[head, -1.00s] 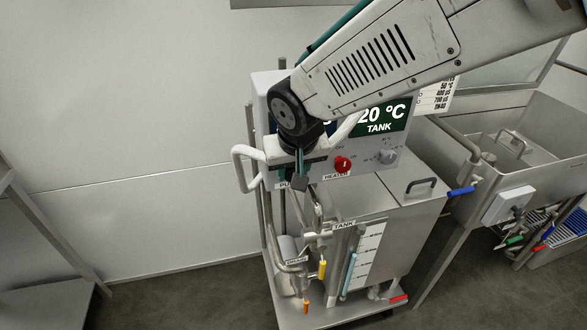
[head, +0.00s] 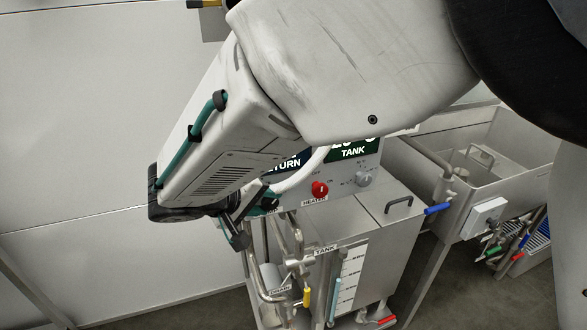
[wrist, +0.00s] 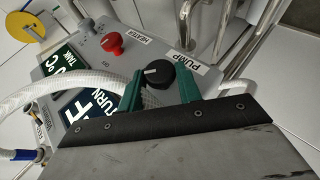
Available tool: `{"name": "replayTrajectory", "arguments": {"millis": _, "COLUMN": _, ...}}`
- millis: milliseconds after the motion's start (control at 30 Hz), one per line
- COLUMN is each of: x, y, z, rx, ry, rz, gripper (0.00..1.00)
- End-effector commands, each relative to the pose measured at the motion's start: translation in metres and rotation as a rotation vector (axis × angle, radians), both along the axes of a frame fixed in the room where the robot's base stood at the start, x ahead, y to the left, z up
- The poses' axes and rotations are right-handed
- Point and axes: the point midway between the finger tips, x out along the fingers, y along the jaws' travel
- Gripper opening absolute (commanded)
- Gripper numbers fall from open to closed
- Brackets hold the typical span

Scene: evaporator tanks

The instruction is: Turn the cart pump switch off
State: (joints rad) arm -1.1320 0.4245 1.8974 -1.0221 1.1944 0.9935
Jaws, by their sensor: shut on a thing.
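The pump switch is a black round knob (wrist: 157,73) with a pale pointer mark, beside the PUMP label (wrist: 187,62) on the cart's grey control panel. In the wrist view my gripper (wrist: 160,84) has its two teal fingers on either side of this knob and is shut on it. In the head view my gripper (head: 246,215) is at the lower left of the panel, mostly hidden behind my arm. The on and off marks of the pump switch are not readable.
The red heater knob (wrist: 112,43) sits close beside the pump knob. A white hose (wrist: 60,88) and lit displays (wrist: 93,112) are near my gripper. Below the panel are pipes and the steel tank (head: 375,225). A sink (head: 490,165) stands right.

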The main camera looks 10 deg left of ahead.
Motion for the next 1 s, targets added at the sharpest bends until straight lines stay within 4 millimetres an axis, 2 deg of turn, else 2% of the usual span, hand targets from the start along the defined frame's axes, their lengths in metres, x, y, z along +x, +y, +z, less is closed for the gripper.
{"name": "replayTrajectory", "arguments": {"millis": 600, "x": -0.003, "y": 0.004, "z": -0.011, "rx": -0.464, "ry": -0.28, "rz": 0.001, "gripper": 0.12}}
{"name": "replayTrajectory", "arguments": {"millis": 1000, "x": -0.003, "y": 0.004, "z": -0.013, "rx": -0.606, "ry": -0.369, "rz": 0.0, "gripper": 0.12}}
